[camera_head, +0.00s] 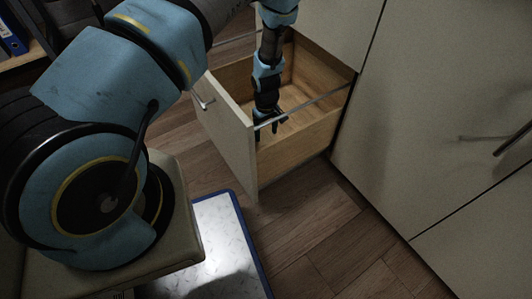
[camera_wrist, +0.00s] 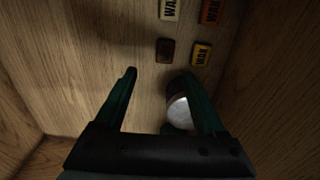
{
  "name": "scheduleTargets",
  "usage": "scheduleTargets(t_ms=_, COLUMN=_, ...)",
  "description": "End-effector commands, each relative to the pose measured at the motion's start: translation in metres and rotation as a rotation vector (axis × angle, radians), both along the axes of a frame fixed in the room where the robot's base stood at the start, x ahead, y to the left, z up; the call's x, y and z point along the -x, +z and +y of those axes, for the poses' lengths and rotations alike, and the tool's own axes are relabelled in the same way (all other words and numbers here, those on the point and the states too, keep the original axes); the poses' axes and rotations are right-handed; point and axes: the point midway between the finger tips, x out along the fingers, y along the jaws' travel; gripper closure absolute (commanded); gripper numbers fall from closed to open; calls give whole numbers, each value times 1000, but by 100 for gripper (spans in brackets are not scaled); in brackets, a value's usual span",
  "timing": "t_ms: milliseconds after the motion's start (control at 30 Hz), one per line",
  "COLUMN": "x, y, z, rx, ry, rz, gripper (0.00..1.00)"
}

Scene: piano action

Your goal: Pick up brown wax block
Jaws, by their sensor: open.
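The brown wax block (camera_wrist: 165,51) is a small dark block lying on the wooden drawer floor in the wrist view, just beyond and between my fingertips. In the head view my gripper (camera_head: 269,128) reaches down into the open drawer (camera_head: 312,137). The brown block cannot be made out in the head view.
Near the brown block lie a yellow wax block (camera_wrist: 202,54), an orange one (camera_wrist: 210,11) and a cream one (camera_wrist: 169,9). A round whitish object (camera_wrist: 179,111) is beside my right finger. Drawer walls (camera_wrist: 20,110) enclose the space.

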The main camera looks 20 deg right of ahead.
Motion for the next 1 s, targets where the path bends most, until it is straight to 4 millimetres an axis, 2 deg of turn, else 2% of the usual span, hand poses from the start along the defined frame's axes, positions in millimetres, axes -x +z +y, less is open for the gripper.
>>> scheduleTargets(t_ms=33, x=0, y=-11, z=0, rx=0, ry=0, rz=1, gripper=28)
scheduleTargets(t_ms=267, x=1, y=-27, z=2, rx=0, ry=1, rz=2, gripper=28)
scheduleTargets(t_ms=533, x=3, y=-65, z=8, rx=-1, ry=-1, rz=1, gripper=28)
scheduleTargets(t_ms=833, x=2, y=-70, z=7, rx=1, ry=-1, rz=0, gripper=28)
scheduleTargets(t_ms=1000, x=2, y=-70, z=8, rx=1, ry=-1, rz=0, gripper=47)
